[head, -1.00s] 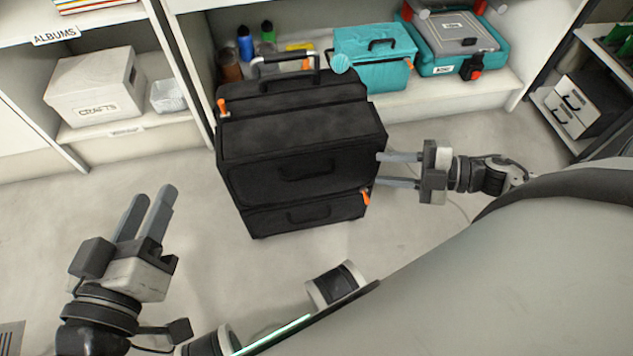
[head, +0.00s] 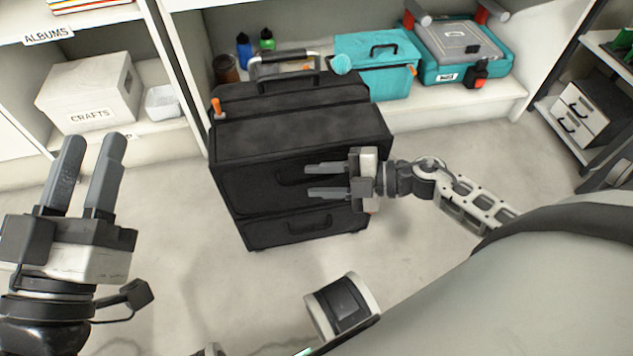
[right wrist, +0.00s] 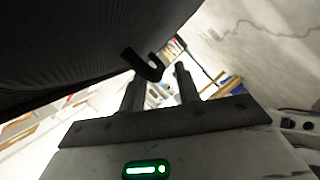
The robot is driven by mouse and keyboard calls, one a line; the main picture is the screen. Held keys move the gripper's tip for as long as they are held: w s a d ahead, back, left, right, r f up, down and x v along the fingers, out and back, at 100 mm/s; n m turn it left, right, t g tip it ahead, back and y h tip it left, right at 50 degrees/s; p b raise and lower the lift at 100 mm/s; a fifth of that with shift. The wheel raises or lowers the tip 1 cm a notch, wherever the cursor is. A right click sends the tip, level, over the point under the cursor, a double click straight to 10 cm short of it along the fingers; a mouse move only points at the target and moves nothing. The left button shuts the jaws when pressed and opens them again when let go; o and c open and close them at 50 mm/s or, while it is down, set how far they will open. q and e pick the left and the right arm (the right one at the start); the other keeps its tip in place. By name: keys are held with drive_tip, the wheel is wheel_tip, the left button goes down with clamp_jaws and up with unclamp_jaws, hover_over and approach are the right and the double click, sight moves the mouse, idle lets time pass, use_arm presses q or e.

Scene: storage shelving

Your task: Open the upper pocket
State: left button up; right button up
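A black suitcase (head: 300,135) stands upright on the floor, with a larger upper front pocket (head: 245,190) and a lower one (head: 280,235). The upper pocket's handle (head: 283,177) shows just left of my right gripper's fingertips. My right gripper (head: 309,182) is open in front of the upper pocket, fingers pointing left. In the right wrist view its two fingers (right wrist: 158,82) are apart, and a dark curved handle (right wrist: 143,66) shows near and between their tips; contact cannot be told. My left gripper (head: 93,145) is open and empty, left of the suitcase.
An orange zip tag (head: 216,108) is at the suitcase's top left. Shelving behind holds a crafts box (head: 88,90), a teal bag (head: 375,65) and a teal toolbox (head: 460,55). The floor (head: 215,275) in front is clear. White drawers (head: 580,110) stand at far right.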

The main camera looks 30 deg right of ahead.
use_arm(q)
drive_tip(key=shift+r, duration=0.35)
use_arm(e)
drive_tip(key=shift+w+a+f, duration=0.1)
drive_tip(key=shift+w+a, duration=0.2)
drive_tip(key=shift+a, duration=0.15)
